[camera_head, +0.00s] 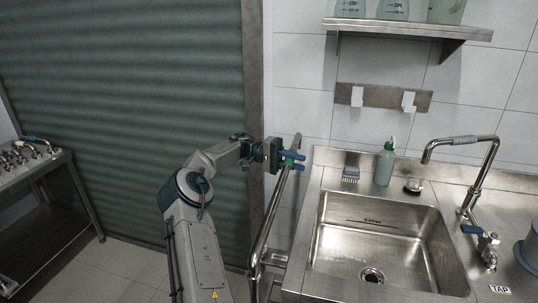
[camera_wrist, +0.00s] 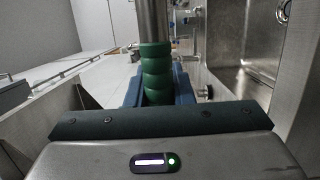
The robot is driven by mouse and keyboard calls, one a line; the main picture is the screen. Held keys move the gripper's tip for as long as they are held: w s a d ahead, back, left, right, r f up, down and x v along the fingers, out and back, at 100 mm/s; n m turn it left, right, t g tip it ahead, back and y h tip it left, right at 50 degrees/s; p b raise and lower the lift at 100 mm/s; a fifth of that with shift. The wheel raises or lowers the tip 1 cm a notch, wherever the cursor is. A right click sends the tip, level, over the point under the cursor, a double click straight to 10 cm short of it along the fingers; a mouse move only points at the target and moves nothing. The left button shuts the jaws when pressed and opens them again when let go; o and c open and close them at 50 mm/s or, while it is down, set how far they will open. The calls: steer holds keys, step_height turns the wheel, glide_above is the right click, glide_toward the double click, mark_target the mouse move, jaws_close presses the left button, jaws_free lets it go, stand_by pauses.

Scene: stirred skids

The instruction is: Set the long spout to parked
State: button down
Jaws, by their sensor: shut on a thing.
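A long steel spout (camera_head: 268,215) runs along the left side of the sink, from a low mount up to a raised end near the wall. It carries a green grip near its upper end. My gripper (camera_head: 290,160) is shut around this grip, with a blue finger on either side. In the wrist view, the ribbed green grip (camera_wrist: 157,72) sits between the blue fingers, and the steel pipe (camera_wrist: 152,22) continues beyond it. No parked mark can be made out, and the mount is too small to read.
The steel sink (camera_head: 375,245) is right of the spout. A second, hooked spout (camera_head: 483,172) stands on the right of the counter by a TAP label (camera_head: 499,289). A green bottle (camera_head: 385,163) stands at the back. A roller shutter (camera_head: 120,110) is left; a cart (camera_head: 40,165) stands before it.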

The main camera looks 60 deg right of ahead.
steer(key=s+m+y, duration=0.2)
steer(key=s+y, duration=0.1)
steer(key=s, duration=0.3)
steer(key=shift+s+d+r, duration=0.2)
steer(key=shift+d+r, duration=0.15)
steer(key=shift+d, duration=0.05)
steer(key=c, duration=1.3)
jaws_free()
steer(key=shift+s, duration=0.2)
steer(key=shift+o, duration=0.2)
steer(key=w+d+p, duration=0.1)
steer(key=w+p, duration=0.1)
steer(key=w, duration=0.5)
steer(key=shift+w, duration=0.15)
steer(key=shift+f, duration=0.1)
